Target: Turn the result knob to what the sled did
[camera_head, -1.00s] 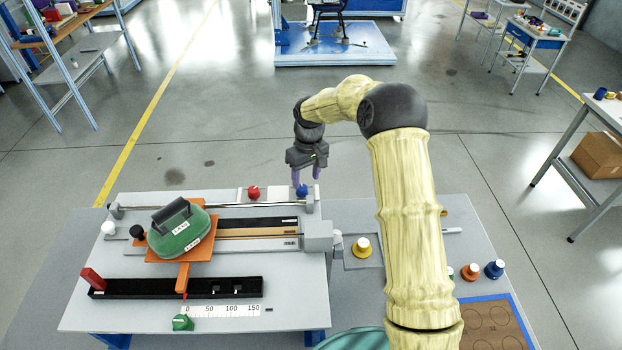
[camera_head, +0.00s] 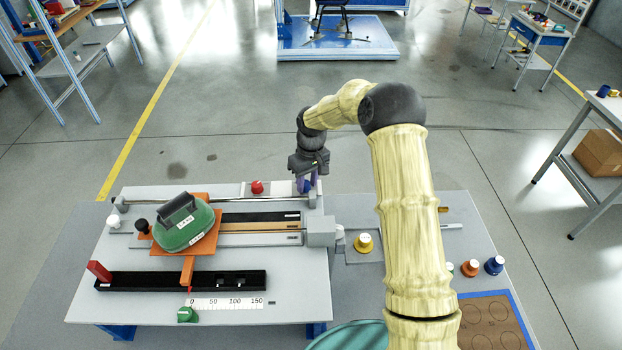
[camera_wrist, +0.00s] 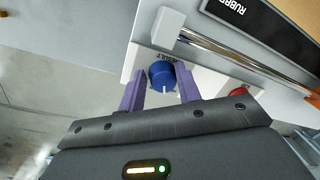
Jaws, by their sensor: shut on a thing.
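The blue result knob (camera_wrist: 162,74) stands on a white plate (camera_wrist: 208,83) with a partly hidden "RESULT" label in the wrist view. A white pointer line shows on the knob. My gripper (camera_wrist: 160,84) has its two purple fingers on either side of the knob and is shut on it. The orange sled (camera_head: 187,271) carries a green weight (camera_head: 184,238) on the left of the track. Its pointer hangs near the low end of the scale (camera_head: 225,303).
A red knob (camera_head: 257,187) is left of my gripper, on the same plate. A metal rail (camera_head: 240,201) runs just in front. A yellow knob (camera_head: 363,243) and orange and blue knobs (camera_head: 494,265) stand to the right. A red block (camera_head: 99,271) is at the left.

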